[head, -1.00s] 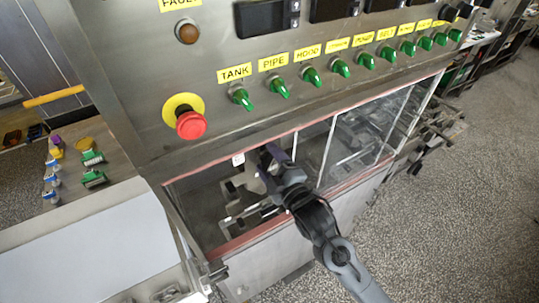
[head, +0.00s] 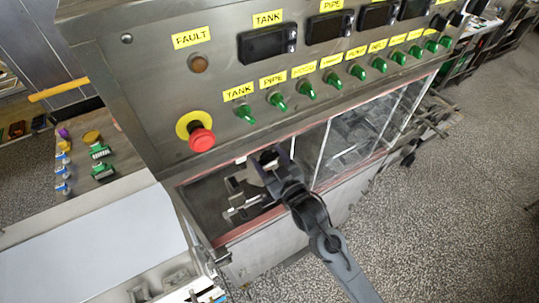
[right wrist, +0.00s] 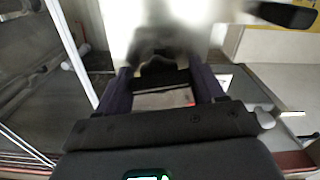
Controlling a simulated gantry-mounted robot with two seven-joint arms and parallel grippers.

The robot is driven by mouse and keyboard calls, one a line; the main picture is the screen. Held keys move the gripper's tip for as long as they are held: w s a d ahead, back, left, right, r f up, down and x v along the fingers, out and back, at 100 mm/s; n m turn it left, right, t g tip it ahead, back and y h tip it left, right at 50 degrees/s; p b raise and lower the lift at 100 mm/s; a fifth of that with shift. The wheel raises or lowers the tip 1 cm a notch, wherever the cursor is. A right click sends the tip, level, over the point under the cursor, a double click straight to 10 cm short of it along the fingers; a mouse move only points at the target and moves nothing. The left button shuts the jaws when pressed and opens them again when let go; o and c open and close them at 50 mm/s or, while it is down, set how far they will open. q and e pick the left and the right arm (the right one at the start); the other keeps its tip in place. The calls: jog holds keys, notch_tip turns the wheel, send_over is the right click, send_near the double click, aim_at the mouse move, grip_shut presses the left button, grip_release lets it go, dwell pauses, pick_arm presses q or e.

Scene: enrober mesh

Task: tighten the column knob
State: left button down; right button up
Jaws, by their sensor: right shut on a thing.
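My right gripper (head: 266,160) reaches into the open front of the steel machine, below the green switches. In the right wrist view its two dark fingers (right wrist: 163,84) stand either side of a dark knob (right wrist: 160,76), and they are shut on it. The knob sits at the foot of a bright, blurred metal column (right wrist: 165,22). Its outline is blurred and partly covered by the fingers. In the head view my gripper hides the knob. My left gripper is not in view.
A red emergency button (head: 201,139) and a row of green switches sit on the panel above my right gripper. Clear window panes (head: 350,135) stand to its right. A pale flat surface (head: 95,245) lies at the left. Speckled floor is open at the right.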

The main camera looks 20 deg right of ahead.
jog(key=shift+m+p, duration=0.4)
jog(key=shift+m, duration=0.6)
jog(key=o, duration=1)
jog(key=shift+o, duration=0.2)
jog(key=shift+s, duration=0.1)
